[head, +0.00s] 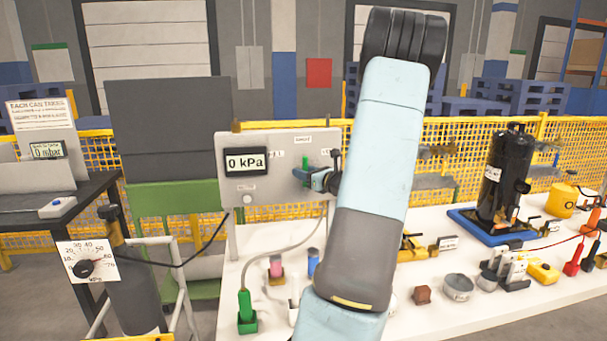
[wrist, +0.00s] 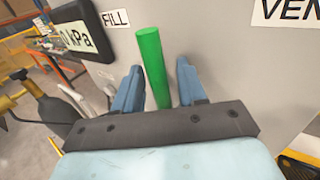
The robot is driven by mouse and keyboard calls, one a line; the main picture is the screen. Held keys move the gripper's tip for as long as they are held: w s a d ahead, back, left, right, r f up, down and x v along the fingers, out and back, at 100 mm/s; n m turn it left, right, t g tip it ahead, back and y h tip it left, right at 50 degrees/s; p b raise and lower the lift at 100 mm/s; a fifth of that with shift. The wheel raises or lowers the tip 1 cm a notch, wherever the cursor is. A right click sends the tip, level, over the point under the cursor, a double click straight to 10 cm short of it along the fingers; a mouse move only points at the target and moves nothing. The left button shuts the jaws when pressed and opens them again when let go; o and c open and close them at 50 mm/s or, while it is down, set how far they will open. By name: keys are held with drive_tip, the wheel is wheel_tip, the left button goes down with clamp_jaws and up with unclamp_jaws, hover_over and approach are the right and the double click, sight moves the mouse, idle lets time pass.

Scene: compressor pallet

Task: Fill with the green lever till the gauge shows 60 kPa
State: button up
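The grey panel (head: 270,195) carries a digital gauge (head: 246,162) that reads 0 kPa. The gauge is partly cut off in the wrist view (wrist: 68,38). The green lever (wrist: 152,62) stands near upright beside the FILL label (wrist: 115,19); its top also shows in the head view (head: 305,163). My gripper (wrist: 160,76) is open, with one blue finger on each side of the lever. A gap shows on the right side; the left finger is very close, and I cannot tell if it touches. The VENT label (wrist: 284,10) is at the upper right, partly cut off.
The white table (head: 420,310) holds a black compressor (head: 503,175), a green plug (head: 246,310) and several small parts. A yellow mesh fence (head: 455,150) stands behind.

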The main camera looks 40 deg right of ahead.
clamp_jaws()
